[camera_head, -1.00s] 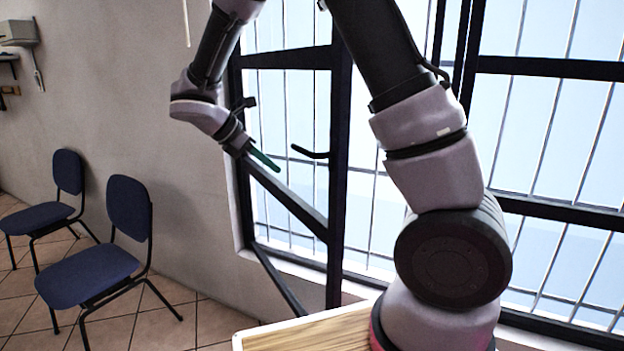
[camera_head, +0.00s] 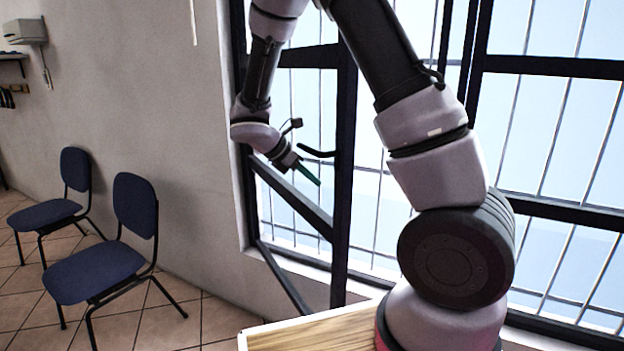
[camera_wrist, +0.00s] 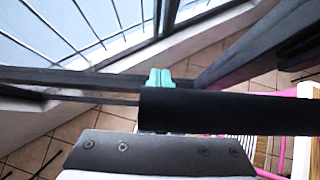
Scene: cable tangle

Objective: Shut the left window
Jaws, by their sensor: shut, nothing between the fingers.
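The left window (camera_head: 345,215) is a dark-framed, barred sash standing ajar, swung into the room at an angle. Its dark curved handle (camera_head: 318,153) sticks out by the upright stile. My gripper (camera_head: 311,174) has green fingertips and is shut and empty. In the head view it overlaps the sash opening, just below and left of the handle. In the wrist view the green fingertips (camera_wrist: 160,78) show beside dark bars, partly hidden by a black bar in front. I cannot tell whether they touch the frame.
Two blue chairs (camera_head: 95,272) (camera_head: 50,212) stand by the wall at left. A wooden tabletop (camera_head: 315,333) lies below the window at the bottom. A larger dark-framed window (camera_head: 560,140) with bars fills the right side. The tiled floor near the wall is partly clear.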

